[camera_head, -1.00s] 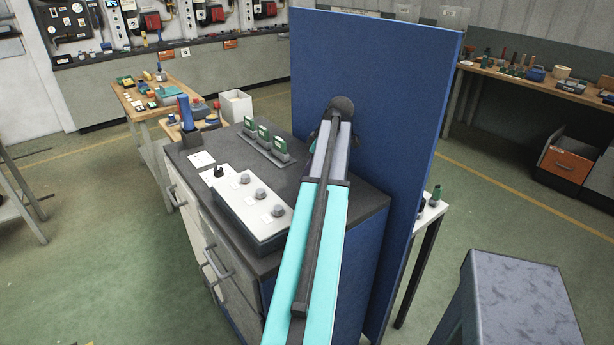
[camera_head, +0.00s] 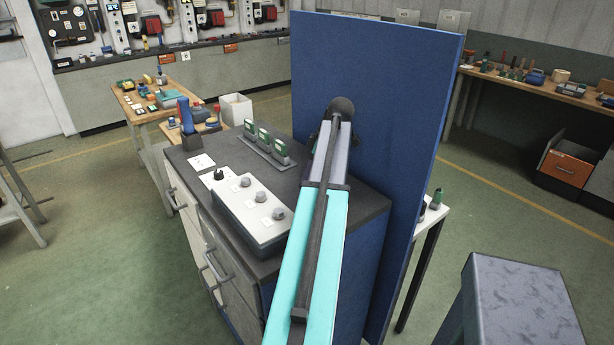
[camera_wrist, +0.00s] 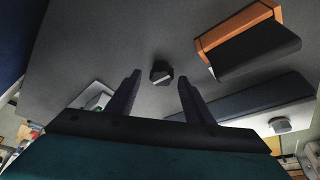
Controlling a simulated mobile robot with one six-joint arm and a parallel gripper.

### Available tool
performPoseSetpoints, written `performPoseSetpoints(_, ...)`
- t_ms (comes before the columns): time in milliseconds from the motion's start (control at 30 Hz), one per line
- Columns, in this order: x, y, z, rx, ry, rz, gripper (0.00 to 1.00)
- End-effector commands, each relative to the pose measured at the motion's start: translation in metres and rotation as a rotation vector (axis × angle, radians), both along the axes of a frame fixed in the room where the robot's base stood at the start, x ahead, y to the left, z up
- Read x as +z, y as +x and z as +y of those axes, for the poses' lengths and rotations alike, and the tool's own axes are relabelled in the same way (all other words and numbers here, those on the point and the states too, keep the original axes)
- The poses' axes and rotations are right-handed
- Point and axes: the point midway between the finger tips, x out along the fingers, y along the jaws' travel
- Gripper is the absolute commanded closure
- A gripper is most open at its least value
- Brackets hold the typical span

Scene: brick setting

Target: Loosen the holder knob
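A small dark knob with a faceted lighter face (camera_wrist: 161,73) shows in the wrist view against a grey surface. My gripper (camera_wrist: 159,78) is open, with one dark finger on each side of the knob and visible gaps to both. I cannot tell how far the knob lies beyond the fingertips. An orange-and-black part (camera_wrist: 246,42), possibly belonging to the holder, is up and right of the knob. In the head view my arm covers the gripper and the knob.
A white-topped panel with several knobs (camera_head: 248,205) stands on the dark cabinet top (camera_head: 185,155). Several green devices (camera_head: 264,146) stand in a row behind it. A tall blue board (camera_head: 385,110) rises close to my arm. A grey stool (camera_head: 515,300) stands at lower right.

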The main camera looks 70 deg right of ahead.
Motion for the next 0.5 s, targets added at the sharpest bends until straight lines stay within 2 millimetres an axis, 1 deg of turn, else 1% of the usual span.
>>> performPoseSetpoints(267, 0.000, -0.002, 0.000, -0.002, 0.002, 0.002, 0.53)
performPoseSetpoints(500, 0.011, -0.007, -0.001, -0.002, 0.002, 0.003, 0.53)
